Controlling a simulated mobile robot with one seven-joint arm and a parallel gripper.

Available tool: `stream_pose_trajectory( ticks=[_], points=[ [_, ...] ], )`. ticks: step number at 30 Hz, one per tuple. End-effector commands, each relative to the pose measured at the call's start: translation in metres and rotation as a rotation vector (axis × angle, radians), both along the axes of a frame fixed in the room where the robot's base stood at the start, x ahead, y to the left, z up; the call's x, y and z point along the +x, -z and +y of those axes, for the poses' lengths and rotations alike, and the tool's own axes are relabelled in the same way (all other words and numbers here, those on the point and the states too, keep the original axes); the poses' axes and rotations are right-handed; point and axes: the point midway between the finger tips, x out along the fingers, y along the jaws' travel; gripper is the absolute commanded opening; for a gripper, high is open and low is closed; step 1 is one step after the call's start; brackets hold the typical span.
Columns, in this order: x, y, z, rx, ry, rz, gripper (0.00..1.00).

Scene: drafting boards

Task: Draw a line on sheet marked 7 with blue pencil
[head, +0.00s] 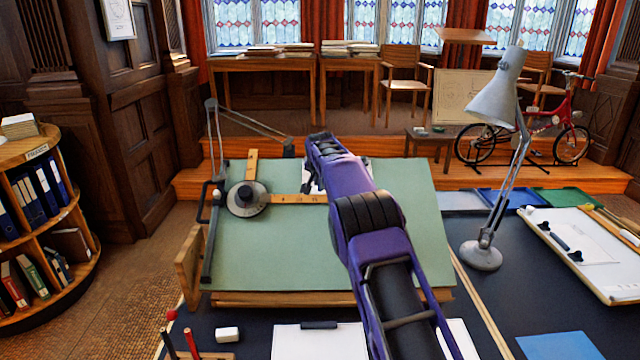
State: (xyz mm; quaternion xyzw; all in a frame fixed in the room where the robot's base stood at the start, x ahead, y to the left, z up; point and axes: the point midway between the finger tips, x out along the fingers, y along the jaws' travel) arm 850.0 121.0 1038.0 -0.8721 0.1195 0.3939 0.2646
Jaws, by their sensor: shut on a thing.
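My purple arm reaches over a tilted green drafting board (270,250). My gripper (314,186) is at its far end, low over the upper middle of the board and mostly hidden behind my own arm. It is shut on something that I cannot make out. White patches of what looks like a sheet (306,172) show on both sides of the arm there. Any number or line on it is hidden. Other white sheets (300,342) lie in front of the board, with no readable 7. Red and dark pencils (192,342) stand in a holder at the lower left.
A drafting arm with a round head (247,199) and wooden rulers lies on the board's left. A grey desk lamp (482,255) stands to the right. A white clipboard (590,250) lies farther right, a blue sheet (558,346) at front right, an eraser (228,334) at front left.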

Motion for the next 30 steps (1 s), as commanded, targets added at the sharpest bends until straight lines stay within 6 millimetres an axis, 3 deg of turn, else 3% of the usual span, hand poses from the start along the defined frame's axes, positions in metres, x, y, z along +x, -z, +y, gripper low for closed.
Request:
stream_pose_trajectory(
  ticks=[30],
  points=[
    [0.005, 0.0086, -0.0002, 0.0, 0.0, 0.0, 0.0]
  ],
)
